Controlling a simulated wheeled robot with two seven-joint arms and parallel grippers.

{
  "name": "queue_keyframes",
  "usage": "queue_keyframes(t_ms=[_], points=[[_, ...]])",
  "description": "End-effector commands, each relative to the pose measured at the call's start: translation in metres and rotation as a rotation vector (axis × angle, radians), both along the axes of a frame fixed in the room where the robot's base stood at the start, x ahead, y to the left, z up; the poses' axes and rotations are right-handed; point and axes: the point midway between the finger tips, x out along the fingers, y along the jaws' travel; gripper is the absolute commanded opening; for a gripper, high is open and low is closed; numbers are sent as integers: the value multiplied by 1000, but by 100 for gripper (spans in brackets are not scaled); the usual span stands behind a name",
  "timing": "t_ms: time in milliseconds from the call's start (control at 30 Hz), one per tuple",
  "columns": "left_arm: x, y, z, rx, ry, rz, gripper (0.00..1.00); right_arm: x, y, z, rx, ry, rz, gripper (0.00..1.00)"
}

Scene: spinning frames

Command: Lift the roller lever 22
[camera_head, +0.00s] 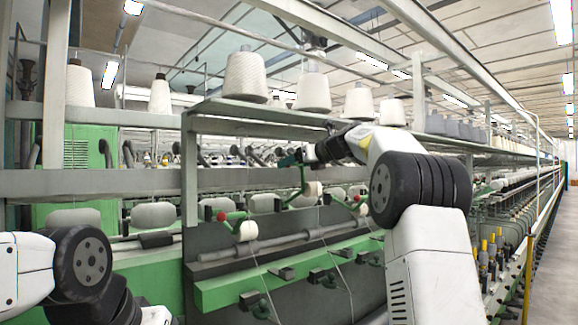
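Several green roller levers with white rollers line the front of the machine; no number 22 can be read. The middle roller lever (303,181) stands tilted up, and its white roller (312,189) sits higher than the neighbouring ones. My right gripper (292,159) is at this lever's upper end and appears shut on it; the lever's knob is hidden there. The left neighbour lever, with a red knob (221,215) and white roller (247,231), is lowered. The right neighbour lever, with a red knob (357,198), is lowered too. My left arm is folded at lower left, its gripper out of view.
A shelf (260,112) with large white yarn cones (245,77) runs above the levers, close over my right arm. A grey rod (290,240) and green rail (255,283) run below. Yellow-topped spindles (492,250) stand at right. The aisle at far right is clear.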

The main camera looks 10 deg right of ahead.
Motion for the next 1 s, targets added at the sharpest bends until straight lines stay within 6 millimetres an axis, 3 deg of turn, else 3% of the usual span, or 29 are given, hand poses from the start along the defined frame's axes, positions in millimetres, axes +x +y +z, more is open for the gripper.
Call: queue_keyframes(t_ms=[167, 200, 300, 667, 1000], points=[[0, 0, 0, 0, 0, 0, 36, 1, 0, -1, 1, 1, 0, 0], [0, 0, 0, 0, 0, 0, 36, 1, 0, -1, 1, 1, 0, 71], [0, 0, 0, 0, 0, 0, 36, 1, 0, -1, 0, 1, 0, 91], [0, 0, 0, 0, 0, 0, 36, -2, -2, 0, -1, 1, 0, 91], [0, 0, 0, 0, 0, 0, 36, -45, -30, 14, 1, 1, -1, 91]])
